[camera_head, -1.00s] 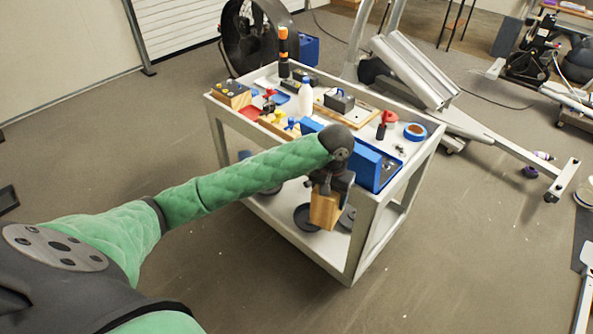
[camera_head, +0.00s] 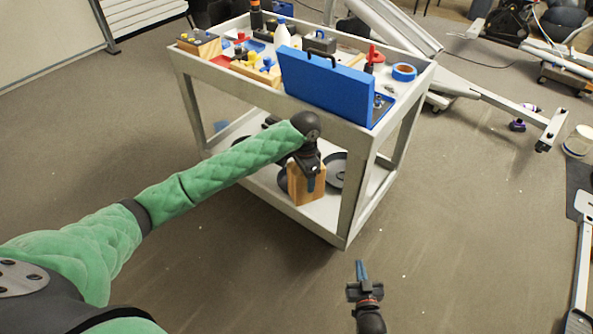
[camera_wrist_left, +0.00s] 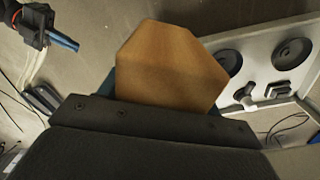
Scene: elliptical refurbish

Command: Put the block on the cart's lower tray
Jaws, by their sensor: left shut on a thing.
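The wooden block (camera_head: 306,184) is held upright in my left gripper (camera_head: 309,172), in front of the cart's lower tray (camera_head: 322,212) in the head view. The block's brown face also fills the middle of the left wrist view (camera_wrist_left: 170,65), and my left gripper is shut on it. The lower tray shows at the right of the left wrist view (camera_wrist_left: 262,110); whether the block touches it I cannot tell. My right gripper (camera_head: 361,272) is at the bottom of the head view, apart from the cart; its finger gap is not clear.
Dark round plates (camera_wrist_left: 291,53) lie on the lower tray. The cart's top (camera_head: 225,57) carries a blue case (camera_head: 325,82), a bottle (camera_head: 282,34) and tools. A front leg (camera_head: 353,196) stands right of the block. Bare floor (camera_head: 470,220) lies to the right.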

